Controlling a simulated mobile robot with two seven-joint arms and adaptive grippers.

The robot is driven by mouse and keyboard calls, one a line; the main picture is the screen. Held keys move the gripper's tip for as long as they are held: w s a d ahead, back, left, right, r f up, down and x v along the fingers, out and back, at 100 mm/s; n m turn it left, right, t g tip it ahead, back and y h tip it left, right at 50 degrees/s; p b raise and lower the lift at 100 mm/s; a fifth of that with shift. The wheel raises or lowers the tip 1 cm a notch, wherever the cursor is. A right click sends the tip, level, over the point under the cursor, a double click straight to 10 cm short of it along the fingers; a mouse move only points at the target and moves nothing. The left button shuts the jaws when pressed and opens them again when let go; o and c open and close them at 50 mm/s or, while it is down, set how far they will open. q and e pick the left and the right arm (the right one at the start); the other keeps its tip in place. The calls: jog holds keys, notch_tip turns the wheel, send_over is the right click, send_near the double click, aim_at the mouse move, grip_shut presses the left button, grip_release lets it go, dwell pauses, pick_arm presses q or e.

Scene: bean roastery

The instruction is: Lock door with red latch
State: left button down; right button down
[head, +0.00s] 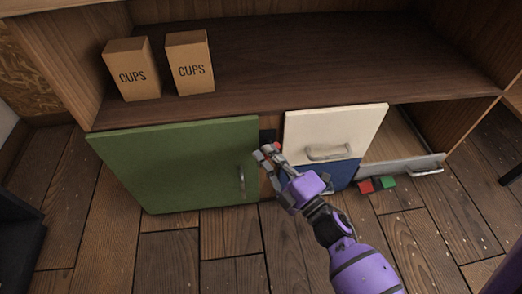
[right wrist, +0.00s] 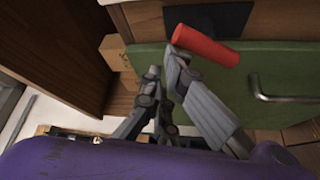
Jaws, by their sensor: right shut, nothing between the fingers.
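The red latch (right wrist: 205,45) shows in the right wrist view as a red bar, slanting across in front of a dark plate (right wrist: 220,18) and the top of the green door (right wrist: 205,75). In the head view the green door (head: 170,165) is at the left of the cabinet, with a metal handle (head: 242,182) near its right edge; it looks closed or nearly so. My right gripper (head: 266,153) is shut and empty at the door's right edge, its fingertips (right wrist: 167,68) close to the latch. I cannot tell whether they touch. My left gripper is out of view.
Two cups boxes (head: 131,70) (head: 189,63) stand on the shelf. A cream front (head: 335,130) sits above a blue one (head: 342,175). A grey-fronted drawer (head: 405,166) sticks out at right, near red (head: 366,186) and green (head: 388,182) blocks. The front floor is clear.

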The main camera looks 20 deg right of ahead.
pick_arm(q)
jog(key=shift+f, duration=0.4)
pick_arm(e)
jog(key=shift+s+d+f+m+t+h, duration=0.25)
jog(key=shift+d+m+t+h, duration=0.4)
jog(key=shift+m, duration=0.8)
jog(key=shift+s+d+f+m+t+h, duration=0.2)
jog(key=shift+d+m+t+h, duration=0.4)
jog(key=shift+m, duration=0.8)
jog(key=shift+s+d+f+m+t+h, duration=0.35)
jog(key=shift+d+m, duration=0.5)
jog(key=shift+m, duration=0.6)
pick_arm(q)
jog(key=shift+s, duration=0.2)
pick_arm(e)
jog(key=shift+w+r, duration=0.1)
jog(key=shift+w, duration=0.05)
